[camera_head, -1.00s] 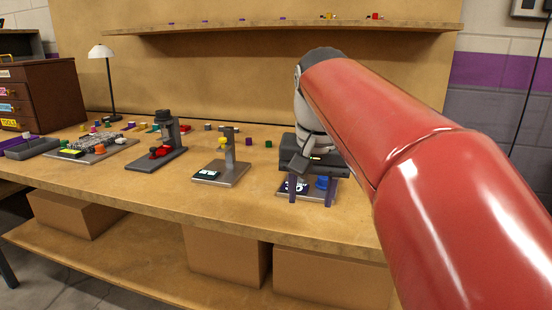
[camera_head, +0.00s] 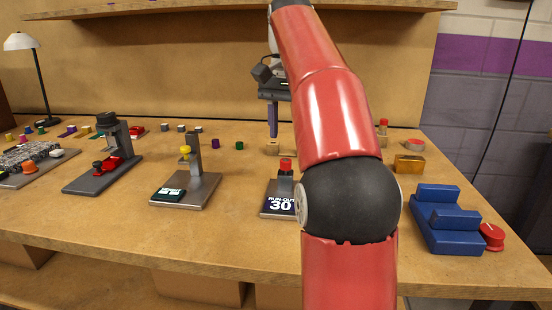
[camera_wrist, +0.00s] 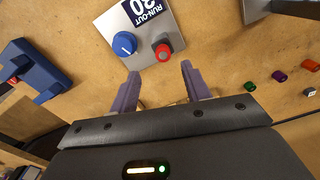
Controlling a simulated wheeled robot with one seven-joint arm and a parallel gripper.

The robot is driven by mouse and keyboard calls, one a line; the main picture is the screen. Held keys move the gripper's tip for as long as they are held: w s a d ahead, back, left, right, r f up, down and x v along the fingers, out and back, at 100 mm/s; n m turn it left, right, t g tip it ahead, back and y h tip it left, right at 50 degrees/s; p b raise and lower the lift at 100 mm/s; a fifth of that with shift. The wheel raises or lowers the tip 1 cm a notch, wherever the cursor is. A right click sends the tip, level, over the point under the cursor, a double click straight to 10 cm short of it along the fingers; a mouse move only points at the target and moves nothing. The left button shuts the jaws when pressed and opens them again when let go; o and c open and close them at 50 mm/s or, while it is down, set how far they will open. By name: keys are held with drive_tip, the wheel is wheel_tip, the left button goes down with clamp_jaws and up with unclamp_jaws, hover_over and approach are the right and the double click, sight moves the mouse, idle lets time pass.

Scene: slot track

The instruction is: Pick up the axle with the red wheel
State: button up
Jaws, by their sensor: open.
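My gripper (camera_wrist: 157,90) is open, its two purple fingers apart with nothing held between them. In the head view my gripper (camera_head: 272,135) points down behind the run-out stand. Several red round parts are in view, and I cannot tell for sure which is the axle with the red wheel. A red disc (camera_head: 492,235) lies beside a stepped blue block (camera_head: 446,222) at the right. A red-topped upright piece (camera_head: 383,127) and a red-rimmed round piece (camera_head: 413,144) are farther back. A tan piece (camera_head: 272,148) is below my fingers.
The run-out stand (camera_head: 275,205) bears a red knob (camera_head: 285,164); a blue knob (camera_wrist: 124,44) on it shows in the wrist view. Another stand (camera_head: 203,192) and a grey fixture (camera_head: 107,172) are to the left. An amber block (camera_head: 409,164) lies right of my arm.

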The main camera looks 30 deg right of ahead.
sight(286, 160)
drive_tip(key=shift+s+f, duration=0.2)
drive_tip(key=shift+f, duration=0.85)
drive_tip(key=f, duration=0.1)
drive_tip(key=f+b, duration=0.1)
drive_tip(key=f, duration=0.1)
drive_tip(key=f+b, duration=0.1)
drive_tip(key=f, duration=0.1)
drive_tip(key=shift+w+a+f, duration=0.15)
drive_tip(key=shift+w+a, duration=0.05)
drive_tip(key=shift+w, duration=0.1)
